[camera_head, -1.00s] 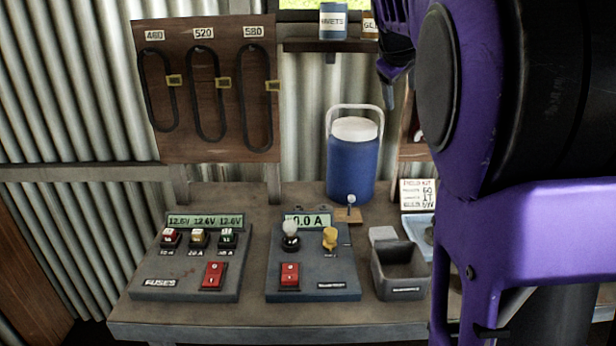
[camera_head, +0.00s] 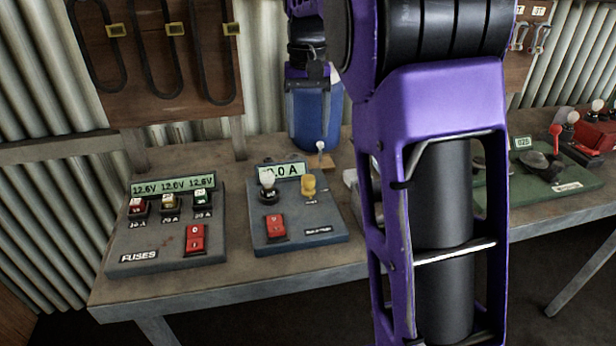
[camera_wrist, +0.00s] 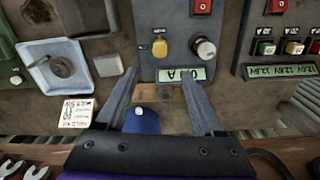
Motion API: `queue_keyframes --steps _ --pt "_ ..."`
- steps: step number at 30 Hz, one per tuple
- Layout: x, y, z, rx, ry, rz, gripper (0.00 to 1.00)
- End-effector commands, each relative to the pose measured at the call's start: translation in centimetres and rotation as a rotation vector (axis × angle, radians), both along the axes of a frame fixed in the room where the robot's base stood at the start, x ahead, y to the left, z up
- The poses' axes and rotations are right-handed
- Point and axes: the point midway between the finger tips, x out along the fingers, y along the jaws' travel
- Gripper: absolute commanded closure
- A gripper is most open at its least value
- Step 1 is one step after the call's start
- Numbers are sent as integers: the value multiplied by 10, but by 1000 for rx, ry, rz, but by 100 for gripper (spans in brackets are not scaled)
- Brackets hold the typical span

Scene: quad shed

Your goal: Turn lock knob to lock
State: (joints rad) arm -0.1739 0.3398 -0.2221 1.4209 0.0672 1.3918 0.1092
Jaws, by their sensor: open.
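No knob in view carries a lock label that I can read, so I cannot tell which one is the lock knob. A yellow knob (camera_head: 308,185) and a white-topped knob (camera_head: 268,182) stand on the grey-blue panel (camera_head: 325,236) with a "0.0 A" display. In the wrist view, upside down, the yellow knob (camera_wrist: 159,48) and the pale knob (camera_wrist: 205,49) lie beyond my gripper (camera_wrist: 160,78). Its two fingers are apart with nothing held between them, and touch neither knob. A round metal part (camera_wrist: 62,67) lies in a pale blue tray (camera_wrist: 38,82).
A fuse panel (camera_head: 122,235) stands left of the knob panel. A blue cooler (camera_head: 316,118) stands behind it, partly hidden by my arm. A green panel (camera_head: 563,190) is at the right. The bench front (camera_head: 235,287) is clear between the fuse panel and my arm.

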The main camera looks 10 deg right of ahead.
Motion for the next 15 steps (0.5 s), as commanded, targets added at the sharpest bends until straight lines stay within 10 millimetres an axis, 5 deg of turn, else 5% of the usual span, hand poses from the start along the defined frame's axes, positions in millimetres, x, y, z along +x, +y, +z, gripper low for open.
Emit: queue_keyframes --steps 15 --pt "-1 -1 -108 -2 1 2 31"
